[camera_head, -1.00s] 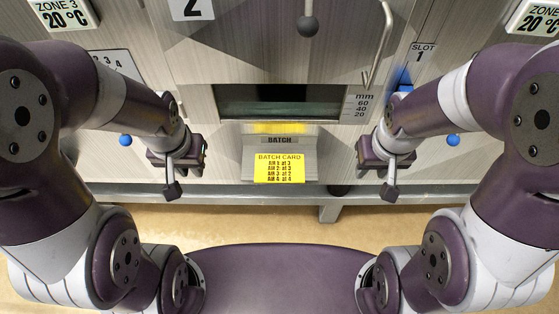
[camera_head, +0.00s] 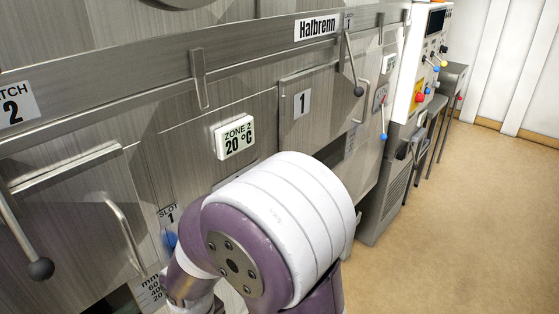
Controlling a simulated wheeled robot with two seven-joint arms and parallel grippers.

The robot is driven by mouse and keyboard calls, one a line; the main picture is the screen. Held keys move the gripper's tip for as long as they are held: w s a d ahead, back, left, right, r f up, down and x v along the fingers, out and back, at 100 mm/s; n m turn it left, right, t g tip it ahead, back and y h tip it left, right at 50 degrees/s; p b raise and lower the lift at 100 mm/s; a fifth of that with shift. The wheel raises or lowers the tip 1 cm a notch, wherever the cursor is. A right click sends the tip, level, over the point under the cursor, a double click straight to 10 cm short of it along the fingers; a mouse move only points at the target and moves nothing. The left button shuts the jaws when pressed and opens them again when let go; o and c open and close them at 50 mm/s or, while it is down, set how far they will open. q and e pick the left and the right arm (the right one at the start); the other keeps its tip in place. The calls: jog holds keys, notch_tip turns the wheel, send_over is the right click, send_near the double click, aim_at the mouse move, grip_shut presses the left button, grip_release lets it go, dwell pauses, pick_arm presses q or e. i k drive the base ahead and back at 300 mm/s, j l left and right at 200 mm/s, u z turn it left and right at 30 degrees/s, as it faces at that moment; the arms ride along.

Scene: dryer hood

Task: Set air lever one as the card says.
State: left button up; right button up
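A lever with a blue knob (camera_head: 383,136) hangs down from a small plate (camera_head: 380,97) on the dryer side, right of hatch 1; its number is too small to read. The batch card is outside this view. My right arm fills the lower middle, and its gripper is not seen. My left gripper is out of view.
Hatch 1 (camera_head: 300,125) has a black-knobbed lever (camera_head: 359,90) and a bar handle (camera_head: 362,95). A "ZONE 2 20 °C" display (camera_head: 235,137) is left of it. A control cabinet (camera_head: 432,60) with coloured knobs stands beyond. Open floor (camera_head: 470,220) lies at the right.

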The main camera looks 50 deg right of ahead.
aim_at(383, 137)
jog(key=z, duration=2.4)
jog(key=i+l+u, duration=0.35)
jog(key=i+l, duration=0.7)
jog(key=i, duration=0.3)
jog(key=i+l+u, duration=0.3)
jog(key=i+l, duration=0.95)
jog(key=l, duration=0.15)
